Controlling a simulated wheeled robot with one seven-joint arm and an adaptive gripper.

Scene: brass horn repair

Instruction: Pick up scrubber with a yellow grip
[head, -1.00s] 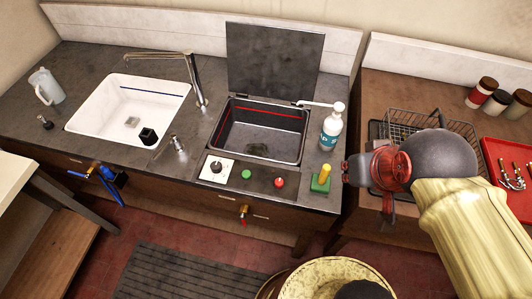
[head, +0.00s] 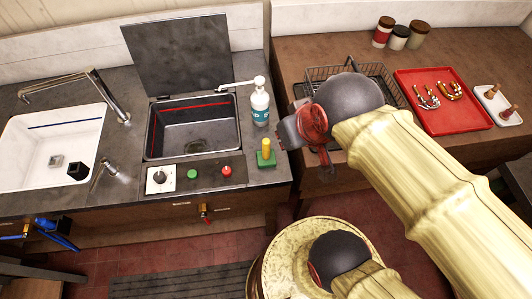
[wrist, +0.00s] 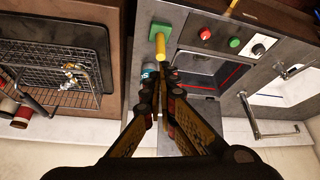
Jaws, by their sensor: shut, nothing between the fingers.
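The scrubber has a green block base and an upright yellow grip (head: 266,147). It stands on the grey counter, just right of the red button, near the front edge. In the wrist view the scrubber (wrist: 159,33) is ahead of the fingertips, its yellow grip pointing toward them. My gripper (wrist: 159,88) is shut and empty, apart from the scrubber. In the head view the gripper end of my arm is to the right of the scrubber; its fingers are not clearly visible there.
A soap bottle (head: 260,104) stands close behind the scrubber. The open-lidded basin (head: 193,158) and a button panel lie left. A wire rack (head: 347,70) is partly behind my arm. A red tray (head: 443,116) and several jars are on the wooden counter.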

